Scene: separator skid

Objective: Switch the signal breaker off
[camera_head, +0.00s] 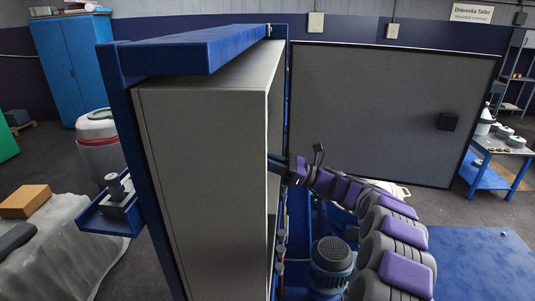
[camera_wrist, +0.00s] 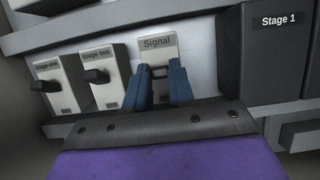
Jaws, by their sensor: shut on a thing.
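The signal breaker (camera_wrist: 157,48) is a pale switch labelled "Signal" in the wrist view. My gripper (camera_wrist: 160,72) has its two blue fingers in front of it, shut on its dark toggle. The toggle shows only in part between the fingers, so its position is hard to tell. In the head view my gripper (camera_head: 276,163) reaches past the edge of the grey cabinet (camera_head: 205,130), whose side hides the breakers.
Breakers labelled "Stage two" (camera_wrist: 102,75) and "Stage one" (camera_wrist: 52,85) sit left of the signal breaker, their black toggles sticking out. A dark "Stage 1" block (camera_wrist: 275,50) stands close on the right. The cabinet door (camera_head: 385,115) hangs open; a motor (camera_head: 331,265) stands below my arm.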

